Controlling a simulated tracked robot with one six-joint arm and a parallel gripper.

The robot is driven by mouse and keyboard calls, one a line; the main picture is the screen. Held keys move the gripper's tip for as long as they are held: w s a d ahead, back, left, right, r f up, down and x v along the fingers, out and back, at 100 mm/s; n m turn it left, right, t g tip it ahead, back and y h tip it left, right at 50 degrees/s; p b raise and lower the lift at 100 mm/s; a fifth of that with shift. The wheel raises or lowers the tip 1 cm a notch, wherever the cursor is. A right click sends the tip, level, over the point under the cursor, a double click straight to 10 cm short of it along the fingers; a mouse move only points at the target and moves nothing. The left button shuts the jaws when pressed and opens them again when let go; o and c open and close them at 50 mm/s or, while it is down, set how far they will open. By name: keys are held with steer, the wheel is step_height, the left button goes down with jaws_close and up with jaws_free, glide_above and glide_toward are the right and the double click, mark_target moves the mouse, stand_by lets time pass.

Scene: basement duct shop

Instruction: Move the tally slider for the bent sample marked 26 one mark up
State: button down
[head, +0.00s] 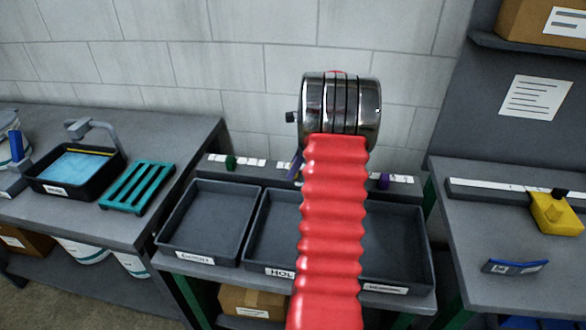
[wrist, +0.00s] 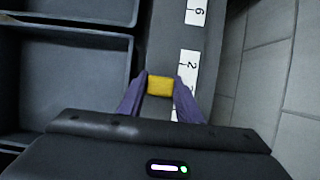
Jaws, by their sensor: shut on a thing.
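A yellow tally slider (wrist: 161,84) sits on the grey tally rail (wrist: 168,40) in the wrist view, beside a white strip with a 2 on it. My gripper (wrist: 160,92) has its two purple fingers shut on this slider, one on each side. In the head view my red arm hides the slider, and only a bit of one purple finger shows. A blue strip (head: 515,267) with a small white label lies on the right bench; its number is too small to read surely.
A green slider (head: 231,162) and a purple slider (head: 384,181) sit on the rail behind the labelled trays. The left tray (head: 208,222) looks empty. A yellow tool (head: 557,214) stands on the right bench. A block wall rises close behind the rail.

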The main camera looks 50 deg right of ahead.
steer(key=shift+a, duration=0.1)
steer(key=c, duration=1.3)
jaws_free()
steer(key=shift+s+r, duration=0.1)
steer(key=shift+r, duration=0.05)
steer(key=v, duration=1.3)
steer(key=shift+s+r, duration=0.1)
steer(key=shift+r, duration=0.1)
